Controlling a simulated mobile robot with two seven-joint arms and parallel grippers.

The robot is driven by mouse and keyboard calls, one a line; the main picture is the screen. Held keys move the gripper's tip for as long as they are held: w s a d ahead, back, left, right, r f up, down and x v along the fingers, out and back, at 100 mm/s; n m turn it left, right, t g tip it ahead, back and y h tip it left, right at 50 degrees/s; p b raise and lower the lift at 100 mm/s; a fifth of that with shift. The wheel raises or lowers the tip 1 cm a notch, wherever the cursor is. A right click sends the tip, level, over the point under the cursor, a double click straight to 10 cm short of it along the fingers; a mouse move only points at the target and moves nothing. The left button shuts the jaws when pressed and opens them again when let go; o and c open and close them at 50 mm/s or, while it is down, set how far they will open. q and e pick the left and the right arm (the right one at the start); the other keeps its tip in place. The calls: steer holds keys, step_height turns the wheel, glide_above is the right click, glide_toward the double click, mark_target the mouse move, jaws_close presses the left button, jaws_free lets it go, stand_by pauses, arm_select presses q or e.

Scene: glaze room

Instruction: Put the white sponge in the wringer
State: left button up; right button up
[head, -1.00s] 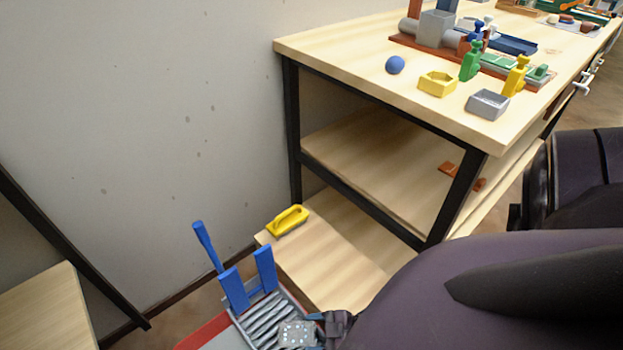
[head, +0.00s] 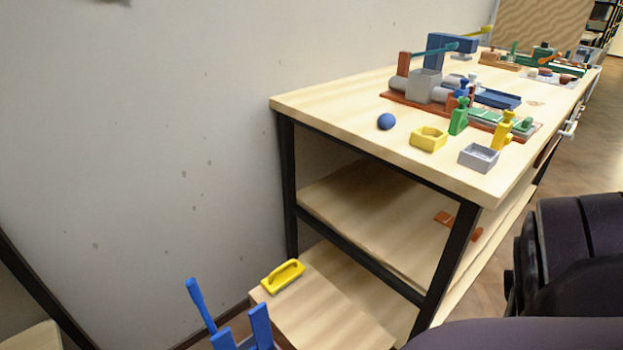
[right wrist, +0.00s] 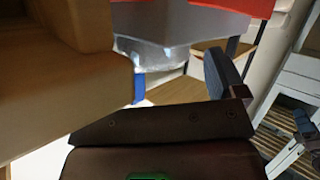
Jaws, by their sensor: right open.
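The wringer's blue lever (head: 200,305) and upright plates (head: 260,325) show at the bottom edge of the head view; its rollers are below the frame. I cannot make out the white sponge for sure in either current view. My right gripper (right wrist: 262,100) is open in the right wrist view, with dark blue-grey fingers apart. I see nothing between them. My left gripper is not in view.
A shelved wooden table (head: 380,160) stands ahead, with a blue ball (head: 386,121), a yellow tray (head: 429,138) and a grey tray (head: 478,157) on top. The wall (head: 120,150) is at left.

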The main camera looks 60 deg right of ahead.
steer(key=v, duration=0.1)
steer(key=p+v, duration=0.1)
steer(key=v, duration=0.1)
steer(key=shift+s+d+r, duration=0.15)
steer(key=shift+r, duration=0.25)
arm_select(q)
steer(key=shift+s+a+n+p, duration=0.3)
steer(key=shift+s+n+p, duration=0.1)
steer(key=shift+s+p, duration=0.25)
arm_select(e)
steer(key=v, duration=0.6)
steer(key=shift+s, duration=0.3)
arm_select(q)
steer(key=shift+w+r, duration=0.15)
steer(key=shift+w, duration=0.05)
arm_select(e)
steer(key=shift+w, duration=0.1)
